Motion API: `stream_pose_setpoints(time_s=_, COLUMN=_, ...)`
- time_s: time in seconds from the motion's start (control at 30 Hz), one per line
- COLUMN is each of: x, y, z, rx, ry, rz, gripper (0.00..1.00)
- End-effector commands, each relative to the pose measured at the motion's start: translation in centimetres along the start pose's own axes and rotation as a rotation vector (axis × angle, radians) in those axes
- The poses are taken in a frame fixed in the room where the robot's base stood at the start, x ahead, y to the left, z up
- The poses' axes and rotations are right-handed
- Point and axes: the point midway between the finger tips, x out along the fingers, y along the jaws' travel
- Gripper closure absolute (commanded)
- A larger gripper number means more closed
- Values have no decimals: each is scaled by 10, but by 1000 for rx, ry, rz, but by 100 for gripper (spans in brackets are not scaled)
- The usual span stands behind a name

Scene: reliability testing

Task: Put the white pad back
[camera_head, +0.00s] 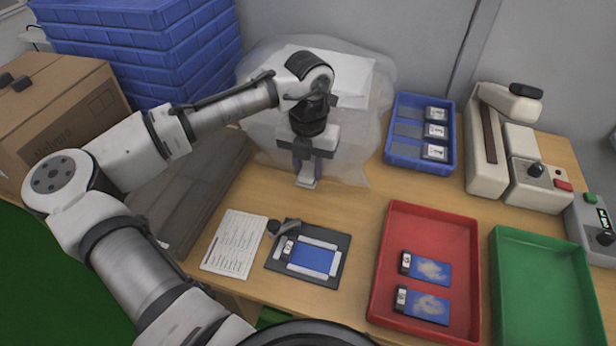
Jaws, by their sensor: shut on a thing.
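My gripper (306,172) points down near the front of a translucent plastic bag behind the table's work area. It is shut on a small white piece, which looks like the white pad (307,184); only its lower end shows below the fingers. I cannot tell whether the pad touches the bag or table. A black fixture plate (331,277) lies on the table in front, with a blue card (312,257) between white strips and a dark clamp (285,228) at its upper left. A larger white sheet (345,75) lies on the bag behind my gripper.
A printed page (234,243) lies left of the fixture. A red tray (388,225) holds two blue cards; a green tray (535,285) looks empty. A blue tray (408,103) holds small black-and-white items. A beige machine (487,165) stands right. Bare wood (350,205) lies between fixture and bag.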

Motion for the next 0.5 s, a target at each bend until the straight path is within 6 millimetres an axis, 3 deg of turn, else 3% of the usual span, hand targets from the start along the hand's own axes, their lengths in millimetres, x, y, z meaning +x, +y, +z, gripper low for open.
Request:
stream_pose_setpoints(time_s=0.3, x=37, y=0, z=0, rx=0, ry=2, rz=0, gripper=100)
stream_pose_setpoints(time_s=0.5, x=42, y=0, z=1, rx=1, ry=-1, rz=0, gripper=100)
